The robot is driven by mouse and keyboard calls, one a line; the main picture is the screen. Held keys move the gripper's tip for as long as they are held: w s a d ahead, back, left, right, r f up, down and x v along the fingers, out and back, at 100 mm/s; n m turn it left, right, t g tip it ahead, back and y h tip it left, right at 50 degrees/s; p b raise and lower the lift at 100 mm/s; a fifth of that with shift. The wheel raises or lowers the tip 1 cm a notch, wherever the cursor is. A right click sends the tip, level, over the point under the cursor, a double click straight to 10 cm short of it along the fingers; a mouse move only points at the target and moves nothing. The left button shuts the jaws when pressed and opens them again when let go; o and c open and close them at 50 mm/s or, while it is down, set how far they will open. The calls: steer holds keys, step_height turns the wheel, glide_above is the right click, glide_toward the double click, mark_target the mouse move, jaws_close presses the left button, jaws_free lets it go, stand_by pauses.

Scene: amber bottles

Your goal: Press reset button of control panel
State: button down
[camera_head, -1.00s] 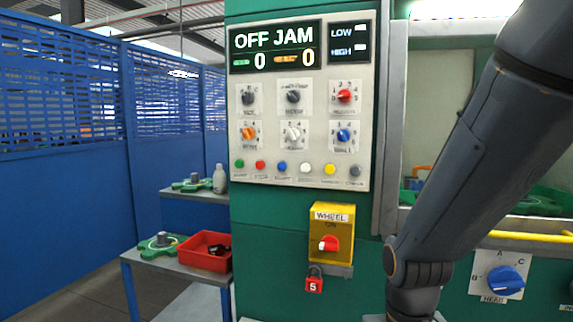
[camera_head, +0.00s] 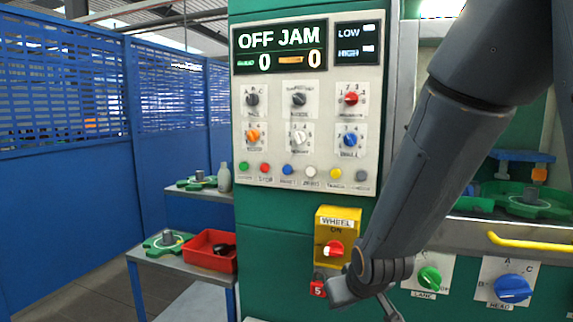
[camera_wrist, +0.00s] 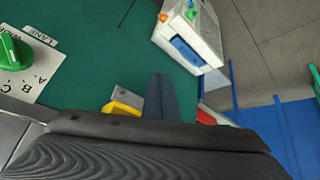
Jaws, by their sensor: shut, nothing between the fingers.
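The control panel (camera_head: 372,160) is a pale box on a green machine, with a screen reading "OFF JAM". Below its dials is a row of small coloured buttons: green (camera_head: 243,166), red (camera_head: 265,168), blue (camera_head: 288,170), white (camera_head: 310,172), yellow (camera_head: 335,174) and grey (camera_head: 361,176). Their labels are too small to read surely. My gripper (camera_wrist: 162,78) is shut and empty in the wrist view, over the green machine front. The panel (camera_wrist: 190,38) shows at the top there, apart from the fingers. In the head view my wrist is low, right of and below the buttons; fingertips are unclear.
A yellow box with a red switch (camera_head: 334,248) and a red padlock (camera_head: 318,287) sits below the panel, close to my wrist. Green (camera_head: 429,278) and blue (camera_head: 512,289) knobs are at right. A red tray (camera_head: 204,262) stands on a table at left.

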steer(key=w+a+r+n+t+y+p, duration=0.35)
steer(key=w+a+r+t, duration=0.35)
steer(key=w+a+r, duration=0.35)
steer(key=a+r+n+t+y+p, duration=0.1)
steer(key=a+r+t+y, duration=0.1)
steer(key=r, duration=0.5)
steer(key=a+r+n+t+y+p, duration=0.1)
steer(key=a+r+n+t+y, duration=0.1)
steer(key=r, duration=0.6)
steer(key=shift+s+a+t+p, duration=0.2)
steer(key=shift+a+t+p, duration=0.2)
steer(key=shift+a+t, duration=0.4)
steer(key=shift+n, duration=0.25)
steer(key=b, duration=0.1)
glide_toward(287, 170)
steer(key=shift+w+a+r, duration=0.35)
steer(key=shift+w+a, duration=0.35)
steer(key=shift+a, duration=0.05)
steer(key=shift+w+a+r, duration=0.35)
steer(key=shift+w+a, duration=0.35)
steer(key=shift+a, duration=0.05)
steer(key=shift+w+a+r, duration=0.3)
steer(key=shift+w+a, duration=0.35)
steer(key=shift+a, duration=0.05)
steer(key=shift+w+d+b, duration=0.15)
steer(key=shift+w+b, duration=0.15)
steer(key=shift+w, duration=0.1)
